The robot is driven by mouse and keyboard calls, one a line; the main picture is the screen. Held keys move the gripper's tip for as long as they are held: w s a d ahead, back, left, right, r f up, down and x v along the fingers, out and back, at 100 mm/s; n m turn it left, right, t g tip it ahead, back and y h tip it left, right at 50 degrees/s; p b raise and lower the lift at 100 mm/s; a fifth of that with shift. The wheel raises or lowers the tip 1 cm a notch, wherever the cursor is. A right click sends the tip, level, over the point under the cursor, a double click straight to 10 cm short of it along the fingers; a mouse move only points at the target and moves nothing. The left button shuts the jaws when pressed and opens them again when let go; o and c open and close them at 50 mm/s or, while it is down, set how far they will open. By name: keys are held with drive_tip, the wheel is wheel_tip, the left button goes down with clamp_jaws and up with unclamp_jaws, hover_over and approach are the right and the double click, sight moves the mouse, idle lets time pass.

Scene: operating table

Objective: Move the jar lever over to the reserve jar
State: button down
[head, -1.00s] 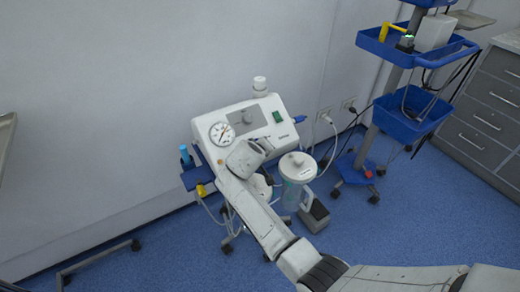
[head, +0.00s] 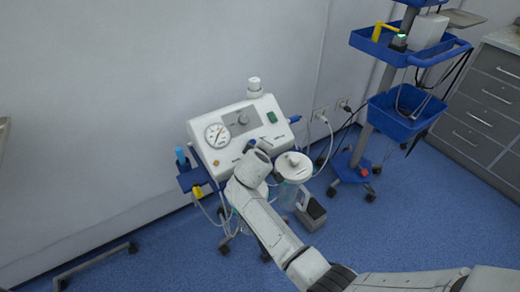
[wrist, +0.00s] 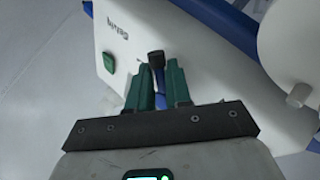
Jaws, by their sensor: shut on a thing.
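The jar lever, a blue stem (wrist: 161,98) with a black knob (wrist: 156,58), stands between the green fingers of my gripper (wrist: 159,82) in the wrist view. My gripper is shut on it, in front of the white suction unit (head: 212,165). In the head view my gripper (head: 258,152) is seen from behind and its fingertips are mostly hidden. A clear jar with a white lid (head: 293,167) hangs below the unit, right of my gripper. A second jar, left of it, is largely hidden by my arm. I cannot tell which is the reserve jar.
The unit's front carries a pressure gauge (head: 216,136), a grey knob (head: 243,119) and a green switch (head: 272,117). A pale rounded part (wrist: 292,40) is close at the right in the wrist view. A blue trolley (head: 400,118) stands at the right.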

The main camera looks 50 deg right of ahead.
drive_tip(key=shift+w+r, duration=0.1)
drive_tip(key=c, duration=1.3)
unclamp_jaws()
drive_tip(key=shift+c, duration=0.2)
drive_tip(key=p+v, duration=0.1)
drive_tip(key=v, duration=1)
drive_tip(key=shift+d, duration=0.1)
drive_tip(key=s+a+f+g+y, duration=0.2)
drive_tip(key=s+a+y, duration=0.1)
drive_tip(key=s, duration=0.6)
drive_tip(key=s+a+f+m+g+y+p, duration=0.1)
drive_tip(key=s+a+f+g+y, duration=0.1)
drive_tip(key=s+a, duration=0.3)
drive_tip(key=s+a+f+g+y+p, duration=0.1)
drive_tip(key=s+a+f+y, duration=0.2)
drive_tip(key=s, duration=1.1)
drive_tip(key=shift+a+m+g+y, duration=0.4)
drive_tip(key=shift+a+y, duration=0.2)
drive_tip(key=shift+a, duration=0.35)
